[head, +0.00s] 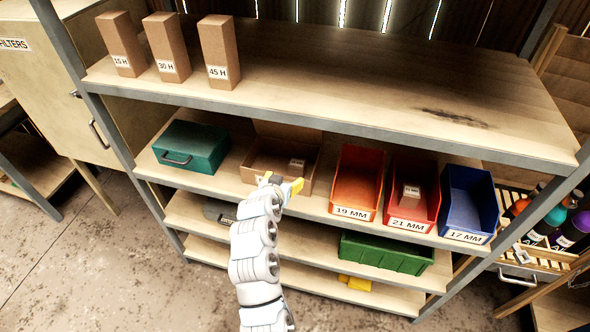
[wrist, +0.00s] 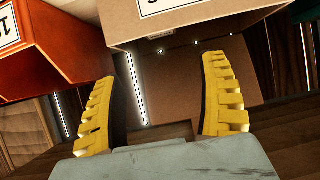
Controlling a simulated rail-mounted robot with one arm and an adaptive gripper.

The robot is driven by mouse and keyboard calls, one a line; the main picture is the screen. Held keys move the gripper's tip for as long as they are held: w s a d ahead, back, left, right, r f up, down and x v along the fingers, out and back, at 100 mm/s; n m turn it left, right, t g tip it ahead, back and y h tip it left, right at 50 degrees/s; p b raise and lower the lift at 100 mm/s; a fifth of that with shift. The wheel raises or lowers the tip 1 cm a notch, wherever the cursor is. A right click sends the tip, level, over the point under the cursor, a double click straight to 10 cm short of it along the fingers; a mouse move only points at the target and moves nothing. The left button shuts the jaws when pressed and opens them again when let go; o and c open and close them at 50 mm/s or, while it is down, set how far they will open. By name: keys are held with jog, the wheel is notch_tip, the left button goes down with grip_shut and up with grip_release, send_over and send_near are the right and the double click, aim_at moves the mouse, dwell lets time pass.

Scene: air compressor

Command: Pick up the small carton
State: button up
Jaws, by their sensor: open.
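The small carton (head: 296,166), brown with a white label, sits inside an open cardboard box (head: 262,160) on the middle shelf. My gripper (head: 281,184) is at the front of this box, its yellow fingers apart and empty. In the wrist view, the open gripper (wrist: 160,68) faces the box's labelled front panel (wrist: 225,22), with brown cardboard (wrist: 180,85) behind. A small white label (wrist: 160,36) shows at the panel's edge; it may be the carton's. Most of the carton is hidden in that view.
An orange bin (head: 357,180), a red bin (head: 425,178) holding another small carton (head: 410,191), and a blue bin (head: 470,200) stand to the right. A green case (head: 192,147) stands left. The upper shelf (head: 330,115) overhangs. A green bin (head: 385,255) is below.

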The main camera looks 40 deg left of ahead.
send_near(297, 164)
jog(key=shift+x, duration=1.7)
jog(key=shift+w+a+f, duration=0.2)
jog(key=shift+f, duration=0.1)
jog(key=shift+w+a, duration=0.1)
jog(key=shift+w, duration=0.1)
jog(key=shift+x, duration=1.35)
jog(key=shift+w+a+f+b, duration=0.15)
jog(key=shift+w+f+b, duration=0.2)
jog(key=shift+w, duration=0.15)
jog(key=shift+w+a, duration=0.2)
jog(key=shift+w, duration=0.05)
jog(key=shift+w+f, duration=0.15)
jog(key=shift+f, duration=0.1)
